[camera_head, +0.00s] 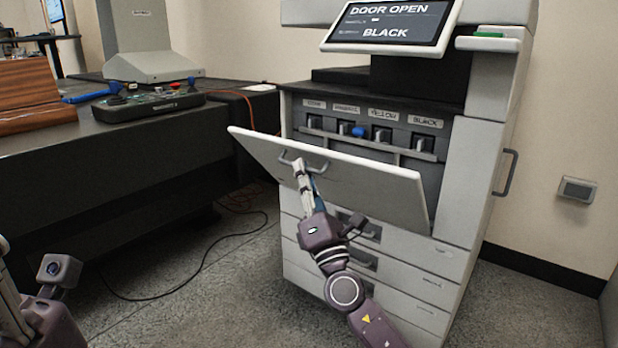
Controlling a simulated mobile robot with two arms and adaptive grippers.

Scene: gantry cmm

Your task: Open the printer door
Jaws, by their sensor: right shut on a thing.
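The printer (463,170) stands right of the middle, and its screen (391,24) reads "DOOR OPEN" and "BLACK". Its white front door (385,187) is tilted outward, partly open, with the top edge away from the body. Behind it shows a row of labelled toner slots (375,137), one with a blue part. My right gripper (298,167) is shut on the door handle (315,160) near the door's upper left. The gripper hides part of the handle. Part of my left arm shows at the lower left, but its fingertips are out of view.
A dark workbench (90,145) runs along the left with a control panel (148,104) on it. A black cable (205,265) lies on the floor between bench and printer. Closed paper drawers (430,285) are below the door. A wall socket (577,189) is at the right.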

